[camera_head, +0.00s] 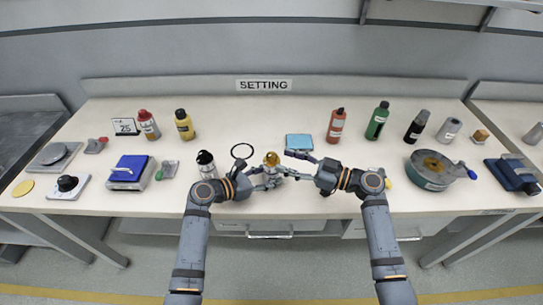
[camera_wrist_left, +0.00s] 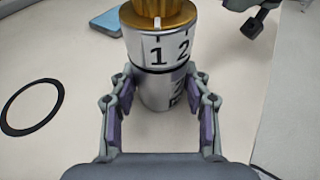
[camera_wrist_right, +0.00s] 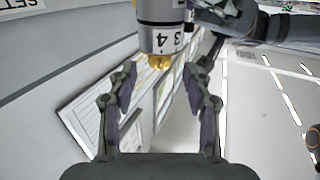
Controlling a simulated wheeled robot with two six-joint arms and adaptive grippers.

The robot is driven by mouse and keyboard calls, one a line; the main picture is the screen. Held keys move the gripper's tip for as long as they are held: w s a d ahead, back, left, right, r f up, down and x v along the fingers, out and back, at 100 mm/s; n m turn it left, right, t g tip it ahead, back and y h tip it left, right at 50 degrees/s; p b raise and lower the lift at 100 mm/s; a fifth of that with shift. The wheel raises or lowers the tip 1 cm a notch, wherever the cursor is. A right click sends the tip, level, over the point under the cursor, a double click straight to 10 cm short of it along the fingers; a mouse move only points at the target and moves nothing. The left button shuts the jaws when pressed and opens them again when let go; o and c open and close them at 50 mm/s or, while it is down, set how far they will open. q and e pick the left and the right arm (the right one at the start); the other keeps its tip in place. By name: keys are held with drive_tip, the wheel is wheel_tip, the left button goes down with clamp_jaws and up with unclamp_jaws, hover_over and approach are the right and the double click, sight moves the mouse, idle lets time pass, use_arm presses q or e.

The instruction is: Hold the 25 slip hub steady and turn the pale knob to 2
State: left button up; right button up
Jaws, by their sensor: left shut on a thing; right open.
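The hub (camera_wrist_left: 160,85) is an upright silver cylinder on the bench with a gold-coloured knob (camera_head: 271,158) on top; no paler knob shows on it. Black digits 1 and 2 show in the left wrist view, and the knob's white mark is above 1. A lower black marking is partly hidden. My left gripper (camera_wrist_left: 160,100) is shut on the hub's silver body. My right gripper (camera_wrist_right: 167,80) is open, with its fingers on either side of the knob (camera_wrist_right: 160,62), apart from it. Digits 3 and 4 show in the right wrist view.
A black ring (camera_head: 242,150) and a dark-capped bottle (camera_head: 206,164) are left of the hub. A blue pad (camera_head: 299,142) lies behind it. A card reading 25 (camera_head: 125,127) stands at the left. A SETTING sign (camera_head: 264,85) is on the back edge. Several bottles line the back.

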sight(271, 154)
drive_tip(key=x, duration=0.5)
drive_tip(key=shift+w+a, duration=0.15)
drive_tip(key=shift+a, duration=0.1)
drive_tip(key=shift+c, duration=0.4)
clamp_jaws()
